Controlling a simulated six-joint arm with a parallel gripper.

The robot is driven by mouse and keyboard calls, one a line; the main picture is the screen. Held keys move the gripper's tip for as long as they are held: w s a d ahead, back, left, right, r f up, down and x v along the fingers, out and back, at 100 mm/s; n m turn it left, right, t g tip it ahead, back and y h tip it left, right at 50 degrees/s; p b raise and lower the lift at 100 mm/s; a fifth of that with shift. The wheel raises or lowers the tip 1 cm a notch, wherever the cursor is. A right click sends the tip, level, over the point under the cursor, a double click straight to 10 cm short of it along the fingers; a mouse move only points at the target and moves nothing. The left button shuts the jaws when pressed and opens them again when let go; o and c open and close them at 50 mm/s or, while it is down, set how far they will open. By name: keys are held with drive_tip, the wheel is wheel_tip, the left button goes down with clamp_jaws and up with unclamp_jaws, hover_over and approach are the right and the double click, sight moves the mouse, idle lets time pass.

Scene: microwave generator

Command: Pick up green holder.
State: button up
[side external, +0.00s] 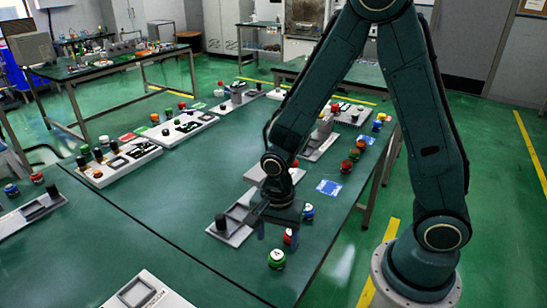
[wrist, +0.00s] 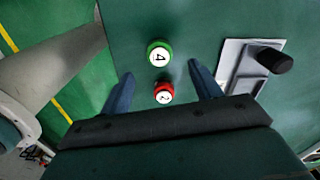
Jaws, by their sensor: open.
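The green holder (side external: 276,259) is a small round piece with a green rim and a white top, standing on the dark green table near its front edge. In the wrist view the green holder (wrist: 159,53) shows a number 4 on its top and lies just beyond my fingertips. My gripper (side external: 279,233) points down above the table, and its blue fingers are apart. In the wrist view my gripper (wrist: 160,72) is open and empty. A red holder (wrist: 163,93) marked 2 is seen between the fingers, closer to the palm; the fingers partly hide it in the side view.
A grey tray with a black knob (wrist: 250,75) lies to the right in the wrist view. A blue holder (side external: 308,211) stands near the red one. A blue card (side external: 329,187) and several other holders lie farther back.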

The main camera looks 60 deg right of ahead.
sight(277, 254)
drive_tip(key=shift+f, duration=0.1)
drive_tip(key=shift+a+f, duration=0.1)
drive_tip(key=shift+f, duration=2.4)
drive_tip(key=shift+c, duration=0.2)
drive_tip(key=c, duration=1.1)
